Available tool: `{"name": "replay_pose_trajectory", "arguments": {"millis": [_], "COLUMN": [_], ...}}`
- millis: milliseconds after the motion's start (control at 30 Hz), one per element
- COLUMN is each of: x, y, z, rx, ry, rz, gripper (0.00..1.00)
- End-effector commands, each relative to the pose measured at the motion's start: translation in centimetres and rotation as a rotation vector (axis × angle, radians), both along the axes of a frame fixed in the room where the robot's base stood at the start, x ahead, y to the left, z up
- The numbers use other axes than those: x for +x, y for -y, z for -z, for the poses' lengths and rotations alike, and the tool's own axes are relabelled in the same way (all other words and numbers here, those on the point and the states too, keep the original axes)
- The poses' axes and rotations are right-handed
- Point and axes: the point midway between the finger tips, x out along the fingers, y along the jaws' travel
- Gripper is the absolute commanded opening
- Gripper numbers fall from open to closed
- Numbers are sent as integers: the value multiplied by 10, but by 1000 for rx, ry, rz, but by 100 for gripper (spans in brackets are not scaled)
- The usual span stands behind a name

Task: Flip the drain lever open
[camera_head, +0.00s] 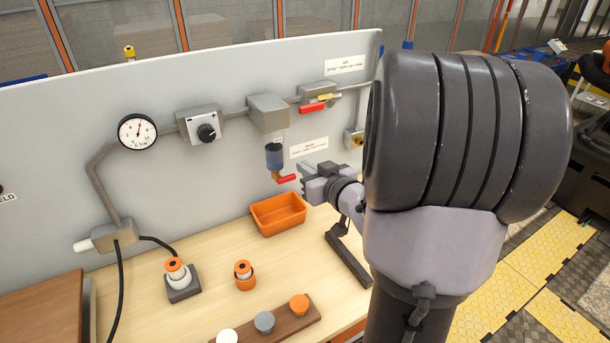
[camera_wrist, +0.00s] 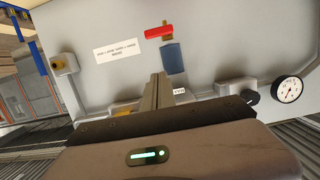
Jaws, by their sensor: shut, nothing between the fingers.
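The red drain lever (camera_head: 286,179) sits under the blue filter bowl (camera_head: 274,156) on the grey panel and lies roughly sideways. In the wrist view, where the panel appears upside down, the red lever (camera_wrist: 158,33) shows with a brass fitting by the blue bowl (camera_wrist: 174,58). My gripper (camera_head: 303,168) is in front of the panel, just right of the lever in the head view. Its fingers (camera_wrist: 158,88) are shut and empty. A gap shows between fingertips and lever in the wrist view; the exact distance cannot be told.
Another red lever (camera_head: 312,107) sits higher on the pipe. A gauge (camera_head: 137,132) and knob box (camera_head: 200,125) are at left. An orange bin (camera_head: 279,214) stands below the drain lever. My arm hides the panel's right side.

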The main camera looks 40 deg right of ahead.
Motion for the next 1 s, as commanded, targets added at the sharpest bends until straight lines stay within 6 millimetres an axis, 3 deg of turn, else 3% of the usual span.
{"name": "replay_pose_trajectory", "arguments": {"millis": [300,533,1000], "x": [62,60,60], "y": [14,14,14], "z": [23,53,56], "rx": [2,0,2], "ry": [-2,-2,-1], "rz": [-1,0,0], "gripper": [0,0,0]}}
